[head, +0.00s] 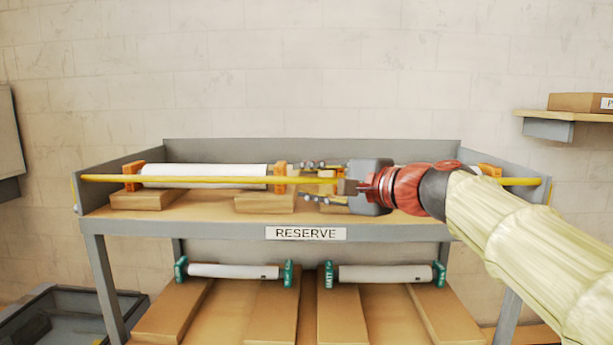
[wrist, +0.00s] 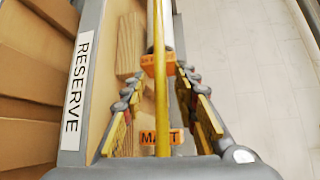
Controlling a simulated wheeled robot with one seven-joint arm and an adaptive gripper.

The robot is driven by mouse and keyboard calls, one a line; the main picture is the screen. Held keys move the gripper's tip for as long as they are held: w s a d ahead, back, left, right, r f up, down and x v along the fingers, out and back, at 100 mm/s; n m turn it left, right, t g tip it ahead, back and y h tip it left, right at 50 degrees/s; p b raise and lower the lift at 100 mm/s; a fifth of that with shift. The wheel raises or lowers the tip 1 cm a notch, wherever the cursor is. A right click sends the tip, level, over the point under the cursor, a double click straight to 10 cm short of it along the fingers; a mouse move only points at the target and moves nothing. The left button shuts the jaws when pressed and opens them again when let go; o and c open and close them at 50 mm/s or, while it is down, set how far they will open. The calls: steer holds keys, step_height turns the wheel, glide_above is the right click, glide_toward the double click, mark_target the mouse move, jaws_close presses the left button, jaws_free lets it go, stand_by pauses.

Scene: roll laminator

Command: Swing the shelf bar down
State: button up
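The yellow shelf bar (head: 215,180) runs level across the front of the upper RESERVE shelf, from its left end to its right end. In the wrist view the bar (wrist: 160,100) runs lengthwise between the two fingers. My gripper (head: 313,182) is around the bar, right of the shelf's middle, with one finger above and one below it. In the wrist view my gripper (wrist: 160,78) is open, with a gap between the bar and the yellow pads on each side. My gripper and arm hide part of the bar and the shelf's right half.
A white roll (head: 205,170) in orange end holders lies behind the bar on wooden blocks. Two rolls with green holders, including the left one (head: 234,271), lie on the lower shelf. A wall shelf (head: 570,117) holds a box at right. A dark bin (head: 70,300) stands at lower left.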

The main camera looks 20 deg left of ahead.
steer(key=shift+w+a, duration=0.25)
steer(key=shift+a, duration=0.25)
steer(key=shift+f, duration=0.1)
steer(key=c, duration=0.4)
steer(key=c, duration=0.3)
jaws_close()
